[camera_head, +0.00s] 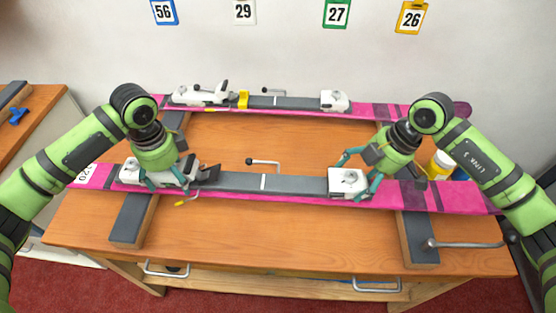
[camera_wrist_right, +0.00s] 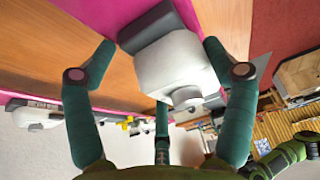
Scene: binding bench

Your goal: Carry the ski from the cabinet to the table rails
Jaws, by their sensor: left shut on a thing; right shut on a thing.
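The front pink and grey ski (camera_head: 290,194) lies level across the left rail (camera_head: 128,222) and right rail (camera_head: 420,240) of the table; I cannot tell whether it touches them or hangs just above. My left gripper (camera_head: 165,184) is shut on its white heel-side binding at the left. My right gripper (camera_head: 355,176) is shut on the white binding block (camera_head: 345,184) at the right. In the right wrist view the block (camera_wrist_right: 175,62) sits between the teal fingers. A second matching ski (camera_head: 290,103) lies across the rails at the back.
The wooden tabletop (camera_head: 260,140) is bare between the skis. A metal clamp handle (camera_head: 465,245) sticks out at the right rail. A wooden cabinet (camera_head: 55,100) with a blue tool is at the left. Numbered tags hang on the wall.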

